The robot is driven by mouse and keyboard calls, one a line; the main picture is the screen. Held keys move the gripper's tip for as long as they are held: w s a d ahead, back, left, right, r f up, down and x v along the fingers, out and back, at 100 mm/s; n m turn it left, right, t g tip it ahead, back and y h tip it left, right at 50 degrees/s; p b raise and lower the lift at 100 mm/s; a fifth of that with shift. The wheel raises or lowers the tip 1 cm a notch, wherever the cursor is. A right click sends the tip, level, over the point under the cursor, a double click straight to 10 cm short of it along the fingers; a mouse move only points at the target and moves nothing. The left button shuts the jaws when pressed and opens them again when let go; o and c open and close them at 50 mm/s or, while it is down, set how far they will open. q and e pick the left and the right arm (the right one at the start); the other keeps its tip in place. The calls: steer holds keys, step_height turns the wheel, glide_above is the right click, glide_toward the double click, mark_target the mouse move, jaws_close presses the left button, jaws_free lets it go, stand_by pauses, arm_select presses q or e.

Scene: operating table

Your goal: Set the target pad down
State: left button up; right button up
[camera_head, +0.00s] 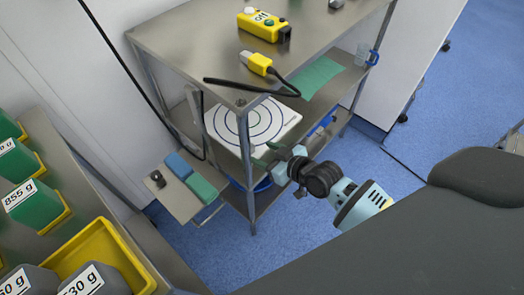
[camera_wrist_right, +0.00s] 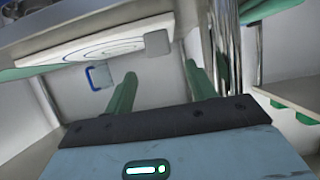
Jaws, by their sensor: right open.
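The target pad (camera_head: 256,124) is a white square board with dark concentric rings. It lies flat on the middle shelf of the metal cart in the head view. In the right wrist view the pad (camera_wrist_right: 90,52) shows at a steep slant at the upper left, with a small grey block at its edge. My right gripper (camera_head: 266,155) is at the pad's front edge, its green fingers apart. In the wrist view the open fingers (camera_wrist_right: 162,92) have nothing between them. Whether a finger touches the pad cannot be told. My left gripper is not in view.
The cart's top (camera_head: 190,38) carries a yellow control box (camera_head: 264,24) and a yellow connector (camera_head: 257,63) with a black cable hanging over the edge. A green cloth (camera_head: 315,77) lies behind the pad. A side tray (camera_head: 187,187) holds blue and green blocks. Weighted bins stand at left.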

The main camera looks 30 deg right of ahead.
steer(key=p+v, duration=0.1)
steer(key=v, duration=0.6)
steer(key=shift+s, duration=0.15)
steer(key=s+a+f+m+g+h, duration=0.1)
steer(key=s+f+g, duration=0.1)
steer(key=s, duration=1)
steer(key=s+a+f+g+h, duration=0.1)
steer(key=s+f, duration=0.4)
steer(key=s, duration=0.7)
steer(key=s+a+f+m+g+h, duration=0.1)
steer(key=s+f+g, duration=0.2)
steer(key=s, duration=0.9)
steer(key=shift+a+f+m, duration=0.3)
steer(key=shift+f, duration=0.4)
